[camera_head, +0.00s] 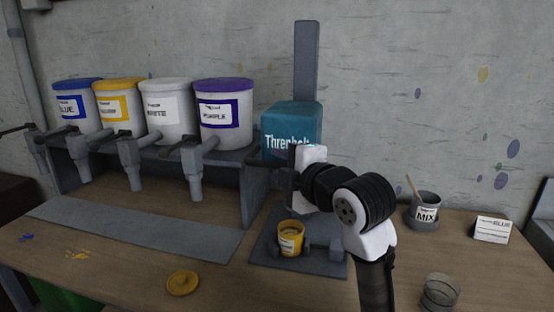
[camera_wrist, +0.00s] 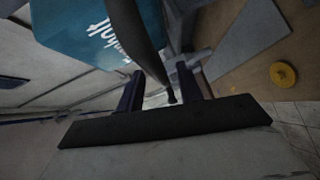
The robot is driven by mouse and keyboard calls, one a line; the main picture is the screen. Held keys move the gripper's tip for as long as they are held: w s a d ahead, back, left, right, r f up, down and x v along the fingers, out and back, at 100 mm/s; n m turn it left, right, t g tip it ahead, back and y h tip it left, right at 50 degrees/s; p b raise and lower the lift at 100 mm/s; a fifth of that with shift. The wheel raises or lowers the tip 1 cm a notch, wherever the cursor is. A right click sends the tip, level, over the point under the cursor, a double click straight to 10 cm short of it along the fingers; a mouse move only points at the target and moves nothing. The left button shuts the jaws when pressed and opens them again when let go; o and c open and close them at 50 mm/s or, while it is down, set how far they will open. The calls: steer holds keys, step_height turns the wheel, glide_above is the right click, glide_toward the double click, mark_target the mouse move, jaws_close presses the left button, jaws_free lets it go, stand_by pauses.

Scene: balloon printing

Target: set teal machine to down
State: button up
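The teal machine (camera_head: 290,125) stands right of the paint buckets, on a grey post and base. Its teal body also fills the upper left of the wrist view (camera_wrist: 75,30). A dark lever (camera_wrist: 140,45) runs from it in the wrist view, its rounded end lying between my fingers. My gripper (camera_wrist: 160,88) has its two fingers apart, with gaps beside the lever. In the head view my arm hides part of the machine's front, and the fingers are hard to make out. A yellow can (camera_head: 290,240) stands on the machine's base, below its body.
Blue, yellow, white and purple buckets (camera_head: 224,115) stand on a grey dispenser rack to the left. A yellow lid (camera_head: 183,282) lies at the table front. A mix pot (camera_head: 424,212), a glue card (camera_head: 492,229) and a clear glass (camera_head: 440,292) stand at the right.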

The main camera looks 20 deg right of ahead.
steer(key=shift+w+a+f, duration=0.15)
steer(key=shift+w, duration=0.55)
jaws_close()
